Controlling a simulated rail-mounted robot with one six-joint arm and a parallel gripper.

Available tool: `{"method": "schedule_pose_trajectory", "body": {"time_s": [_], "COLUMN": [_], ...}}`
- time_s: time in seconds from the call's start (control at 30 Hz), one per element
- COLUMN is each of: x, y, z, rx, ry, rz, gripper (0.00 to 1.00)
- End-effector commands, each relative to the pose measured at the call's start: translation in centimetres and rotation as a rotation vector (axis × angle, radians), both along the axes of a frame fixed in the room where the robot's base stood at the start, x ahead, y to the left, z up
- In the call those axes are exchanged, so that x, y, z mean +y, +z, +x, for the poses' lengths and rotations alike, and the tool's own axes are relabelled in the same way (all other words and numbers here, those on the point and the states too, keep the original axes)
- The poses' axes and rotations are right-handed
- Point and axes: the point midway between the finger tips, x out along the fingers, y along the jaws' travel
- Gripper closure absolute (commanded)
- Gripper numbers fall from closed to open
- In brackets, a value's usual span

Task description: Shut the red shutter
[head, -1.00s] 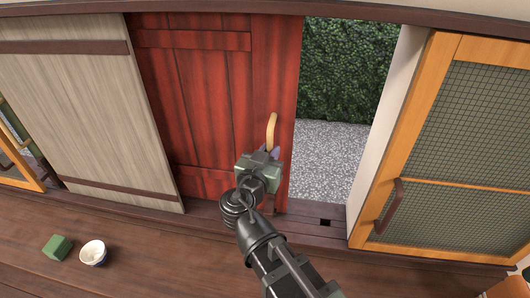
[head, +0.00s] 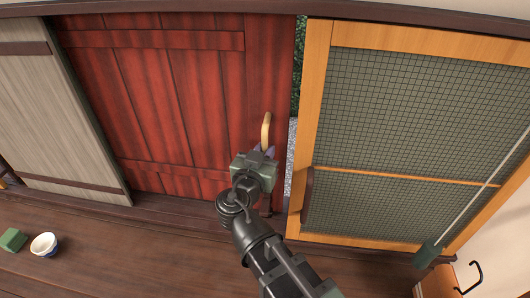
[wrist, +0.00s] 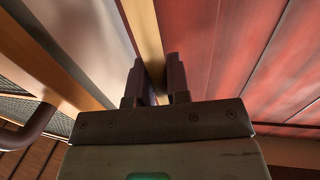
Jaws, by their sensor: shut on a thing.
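The red shutter (head: 170,100) fills the upper left middle of the head view, and its planks show at the right of the wrist view (wrist: 225,50). A narrow gap with hedge and gravel (head: 292,140) shows along its right edge. Its pale wooden handle (head: 266,130) stands upright near that edge. My gripper (head: 263,152) is shut on the lower part of the handle. In the wrist view my gripper's two dark fingers (wrist: 160,80) stand on either side of the pale handle (wrist: 145,35). The handle's lower end is hidden by the gripper.
A wood-framed mesh door (head: 400,130) with a dark handle (head: 306,190) stands right of the gap. A grey shutter (head: 50,110) is at left. A green block (head: 13,240) and a white bowl (head: 44,244) sit on the open wooden floor (head: 150,250).

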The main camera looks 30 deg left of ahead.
Motion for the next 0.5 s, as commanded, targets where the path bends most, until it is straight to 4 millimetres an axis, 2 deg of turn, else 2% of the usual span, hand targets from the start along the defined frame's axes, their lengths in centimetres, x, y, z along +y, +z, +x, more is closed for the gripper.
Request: {"method": "schedule_pose_trajectory", "body": {"time_s": [0.07, 0.1, 0.23, 0.27, 0.5], "x": [-0.33, -0.35, -0.28, -0.27, -0.19], "y": [-0.12, -0.12, -0.11, -0.1, -0.06], "z": [0.02, 0.01, 0.02, 0.02, -0.05], "rx": [0.002, 0.002, 0.002, 0.001, 0.001], "ry": [-0.007, -0.007, -0.006, -0.005, -0.003], "rz": [0.0, 0.0, 0.0, 0.0, 0.0], "gripper": [1.0, 0.82, 0.62, 0.59, 0.59]}}
